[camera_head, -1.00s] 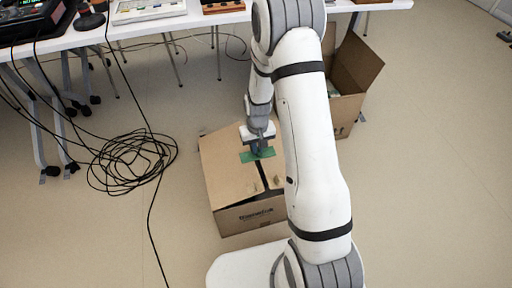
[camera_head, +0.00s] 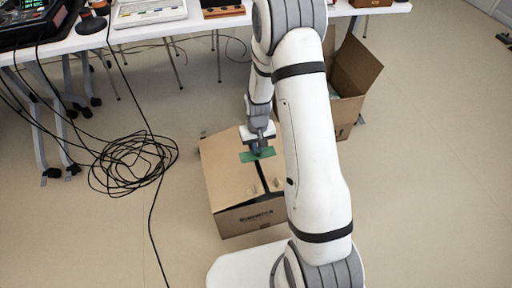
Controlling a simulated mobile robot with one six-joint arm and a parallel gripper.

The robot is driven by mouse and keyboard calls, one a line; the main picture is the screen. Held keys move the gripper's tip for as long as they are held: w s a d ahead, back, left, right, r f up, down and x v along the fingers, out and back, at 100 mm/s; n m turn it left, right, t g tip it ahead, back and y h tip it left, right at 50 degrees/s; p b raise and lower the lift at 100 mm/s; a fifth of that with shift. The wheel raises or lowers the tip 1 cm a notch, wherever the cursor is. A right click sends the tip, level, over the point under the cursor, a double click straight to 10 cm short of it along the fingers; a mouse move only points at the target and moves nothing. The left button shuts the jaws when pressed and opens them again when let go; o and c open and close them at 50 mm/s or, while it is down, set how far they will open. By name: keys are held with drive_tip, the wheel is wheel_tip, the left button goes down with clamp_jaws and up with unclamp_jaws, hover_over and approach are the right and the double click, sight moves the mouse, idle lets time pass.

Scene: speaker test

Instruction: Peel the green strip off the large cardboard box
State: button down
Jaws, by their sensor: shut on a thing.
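The large cardboard box (camera_head: 230,180) stands on the floor in the middle, with its top flaps nearly closed and a dark gap between them. Dark print shows on its front side. The green strip (camera_head: 257,155) is at the far part of the box top, directly under my gripper (camera_head: 258,150). My gripper points down and is shut on the strip. I cannot tell how much of the strip still touches the cardboard. My arm hides the right side of the box.
An open cardboard box (camera_head: 352,80) stands behind to the right. A tangle of black cables (camera_head: 130,160) lies on the floor at left. A white table (camera_head: 210,22) with equipment runs along the back. The floor at right is clear.

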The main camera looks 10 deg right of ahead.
drive_tip(key=shift+r+p, duration=0.45)
drive_tip(key=shift+r, duration=0.25)
drive_tip(key=shift+r+p, duration=2.8)
drive_tip(key=shift+r, duration=1.15)
